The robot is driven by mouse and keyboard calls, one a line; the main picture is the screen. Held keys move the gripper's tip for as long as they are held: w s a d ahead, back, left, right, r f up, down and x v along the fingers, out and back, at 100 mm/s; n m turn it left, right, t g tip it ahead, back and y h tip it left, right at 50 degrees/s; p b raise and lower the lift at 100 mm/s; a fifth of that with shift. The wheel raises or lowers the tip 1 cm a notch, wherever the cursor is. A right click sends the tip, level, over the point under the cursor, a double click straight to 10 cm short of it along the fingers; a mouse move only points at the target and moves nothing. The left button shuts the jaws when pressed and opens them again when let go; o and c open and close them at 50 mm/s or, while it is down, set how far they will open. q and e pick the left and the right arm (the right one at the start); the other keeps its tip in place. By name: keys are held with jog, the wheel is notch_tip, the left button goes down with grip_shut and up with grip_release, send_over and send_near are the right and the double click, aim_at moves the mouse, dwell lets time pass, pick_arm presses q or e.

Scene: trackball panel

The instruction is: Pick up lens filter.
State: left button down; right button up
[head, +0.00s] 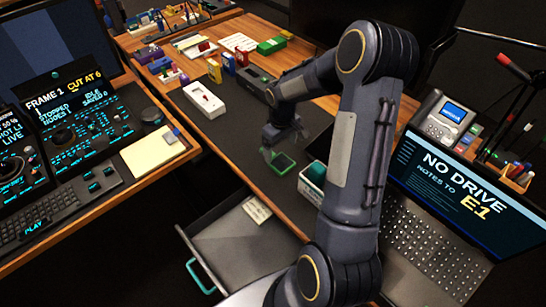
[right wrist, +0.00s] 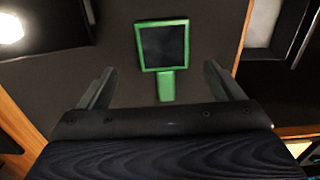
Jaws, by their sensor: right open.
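The lens filter (head: 283,164) is a small dark square pane in a green frame, lying on the dark desk mat. In the right wrist view the lens filter (right wrist: 163,47) shows a short green tab that points towards my gripper. My right gripper (head: 279,149) is just above and beside it in the head view. In the right wrist view its two fingers stand wide apart, one either side of the tab, with nothing between them; I cannot tell the exact height gap. My left gripper is not in view.
A green and white box (head: 313,178) stands close right of the filter. An open drawer (head: 236,250) juts out in front. A white device (head: 204,100) lies further back on the mat. A laptop (head: 440,235) is at the right, and a control console (head: 85,130) at the left.

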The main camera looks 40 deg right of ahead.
aim_at(278, 160)
jog(key=f, duration=0.4)
jog(key=shift+w+a, duration=0.3)
jog(key=shift+w, duration=0.05)
jog(key=shift+f+p, duration=0.3)
jog(key=shift+f, duration=0.3)
jog(key=c, duration=1.1)
